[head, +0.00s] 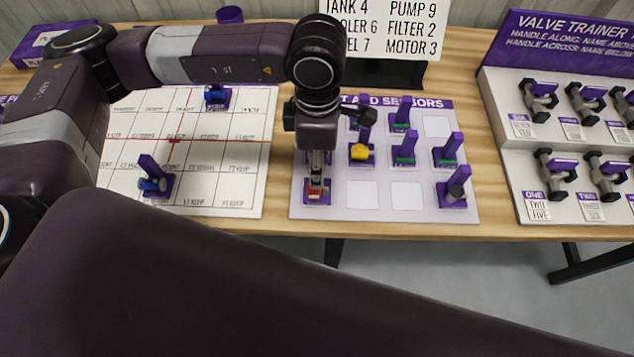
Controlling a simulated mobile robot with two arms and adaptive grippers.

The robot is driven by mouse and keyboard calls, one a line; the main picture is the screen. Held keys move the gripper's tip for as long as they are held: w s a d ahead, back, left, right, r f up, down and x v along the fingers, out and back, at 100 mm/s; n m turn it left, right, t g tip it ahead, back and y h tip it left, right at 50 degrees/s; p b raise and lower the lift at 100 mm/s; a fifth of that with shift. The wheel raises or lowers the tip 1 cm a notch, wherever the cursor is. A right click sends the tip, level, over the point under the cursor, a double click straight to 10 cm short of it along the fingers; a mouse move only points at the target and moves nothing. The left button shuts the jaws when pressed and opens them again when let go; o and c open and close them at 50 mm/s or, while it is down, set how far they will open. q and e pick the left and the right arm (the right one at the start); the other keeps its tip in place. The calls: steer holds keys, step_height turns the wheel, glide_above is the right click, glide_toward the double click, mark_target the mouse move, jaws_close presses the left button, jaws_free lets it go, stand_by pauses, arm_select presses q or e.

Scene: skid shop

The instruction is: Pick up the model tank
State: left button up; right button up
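I cannot tell which of the small models is the tank. My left gripper (318,172) points straight down at the front left of the white sensors board (362,197). It is right over a purple-based model with a red part (317,190). The gripper hides the upper part of this model, and I cannot tell whether the fingers are closed on it. Other models with purple uprights stand on the board: a yellow one (360,153), several with green parts (404,150) and one with a dark cylinder (456,192). My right gripper is not in view.
A gridded white board (215,190) at left holds blue models (153,185). A valve trainer rack (510,90) stands at right. Bare wood (470,130) separates the board and rack.

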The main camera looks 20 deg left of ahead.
arm_select(q)
jaws_close()
steer(key=shift+r, duration=0.1)
stand_by(0.3)
